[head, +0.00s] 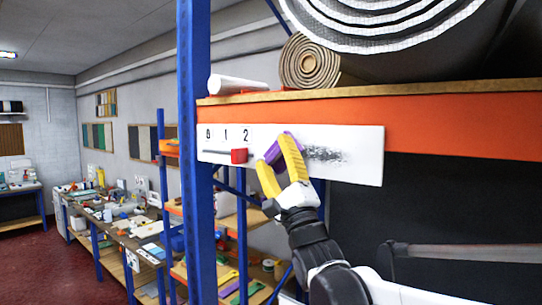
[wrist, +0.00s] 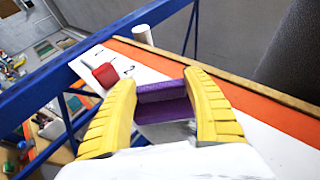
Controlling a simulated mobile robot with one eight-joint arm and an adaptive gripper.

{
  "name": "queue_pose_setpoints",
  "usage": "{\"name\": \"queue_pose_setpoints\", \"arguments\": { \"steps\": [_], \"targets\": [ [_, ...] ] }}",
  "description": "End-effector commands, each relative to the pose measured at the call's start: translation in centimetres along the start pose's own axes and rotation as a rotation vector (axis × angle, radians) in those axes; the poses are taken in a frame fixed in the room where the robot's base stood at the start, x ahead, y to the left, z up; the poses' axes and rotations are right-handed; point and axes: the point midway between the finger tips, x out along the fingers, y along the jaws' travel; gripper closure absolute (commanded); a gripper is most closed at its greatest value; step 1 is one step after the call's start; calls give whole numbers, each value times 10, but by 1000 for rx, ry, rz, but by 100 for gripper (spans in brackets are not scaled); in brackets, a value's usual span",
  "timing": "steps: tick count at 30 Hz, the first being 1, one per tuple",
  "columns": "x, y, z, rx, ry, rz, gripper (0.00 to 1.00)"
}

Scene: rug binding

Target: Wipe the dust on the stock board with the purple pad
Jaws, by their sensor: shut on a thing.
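The white stock board (head: 360,171) is fixed to the orange shelf beam, with the marks 0, 1 and 2 and a red slider (head: 239,156) on its left part. A dark grey dust smudge (head: 325,154) lies on the board right of the marks. My gripper (head: 279,164) is in front of the board, between the slider and the dust. Its yellow fingers are shut on the purple pad (head: 273,152). The wrist view shows the pad (wrist: 162,102) between both fingers, close to the board; I cannot tell whether it touches. The red slider (wrist: 105,75) is also in that view.
Rolled rugs (head: 309,62) and a white roll (head: 236,84) lie on the shelf above the orange beam (head: 450,127). A blue upright post (head: 195,200) stands left of the board. A cluttered workbench (head: 120,226) is farther back at left.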

Motion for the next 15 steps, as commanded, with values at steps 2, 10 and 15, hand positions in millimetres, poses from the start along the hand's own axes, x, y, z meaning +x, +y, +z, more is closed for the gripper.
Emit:
{"name": "queue_pose_setpoints", "arguments": {
  "steps": [2, 10, 15],
  "targets": [
    [1, 0, -2, -1, 0, -1, 76],
    [3, 0, -7, 0, 0, -1, 76],
    [4, 0, -10, 0, 0, -1, 76]
  ]
}}
